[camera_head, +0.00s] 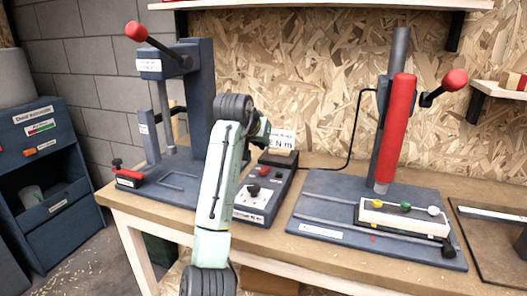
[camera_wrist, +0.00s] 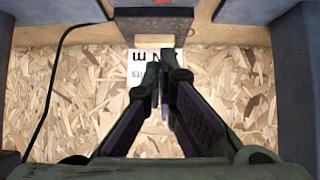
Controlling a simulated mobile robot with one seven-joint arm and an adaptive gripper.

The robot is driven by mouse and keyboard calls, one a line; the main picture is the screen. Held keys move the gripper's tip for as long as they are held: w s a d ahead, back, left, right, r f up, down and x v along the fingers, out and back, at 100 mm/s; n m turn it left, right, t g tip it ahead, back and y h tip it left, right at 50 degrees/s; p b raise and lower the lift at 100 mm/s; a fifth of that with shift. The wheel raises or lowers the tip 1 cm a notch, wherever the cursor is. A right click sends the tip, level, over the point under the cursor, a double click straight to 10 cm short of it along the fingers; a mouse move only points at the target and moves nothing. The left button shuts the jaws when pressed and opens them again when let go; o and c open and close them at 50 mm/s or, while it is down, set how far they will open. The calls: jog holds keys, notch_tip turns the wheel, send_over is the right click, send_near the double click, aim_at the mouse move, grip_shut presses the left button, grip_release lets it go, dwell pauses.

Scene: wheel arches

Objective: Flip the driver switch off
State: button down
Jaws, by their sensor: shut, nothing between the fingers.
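The driver's dark control box (camera_head: 262,190) stands on the bench between the two presses. It has a black knob (camera_head: 253,190) and red parts on its sloped top; one red part (camera_head: 264,171) near the back may be the switch, but its position is too small to read. In the wrist view the box's dark end (camera_wrist: 153,27) is at the top, with a bit of red at the picture edge. My gripper (camera_head: 263,134) is above and behind the box, partly hidden by my arm. In the wrist view its fingers (camera_wrist: 161,72) are together and empty, apart from the box.
A white sign (camera_head: 284,141) stands behind the box. A lever press (camera_head: 200,100) is on the left, and a press with a red column (camera_head: 395,130) is on the right. A black cable (camera_head: 362,125) runs up beside the chipboard wall (camera_head: 315,70).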

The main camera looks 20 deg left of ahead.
jog(key=s+r+b, duration=0.1)
jog(key=s+r, duration=0.3)
jog(key=r, duration=0.1)
jog(key=shift+r, duration=0.1)
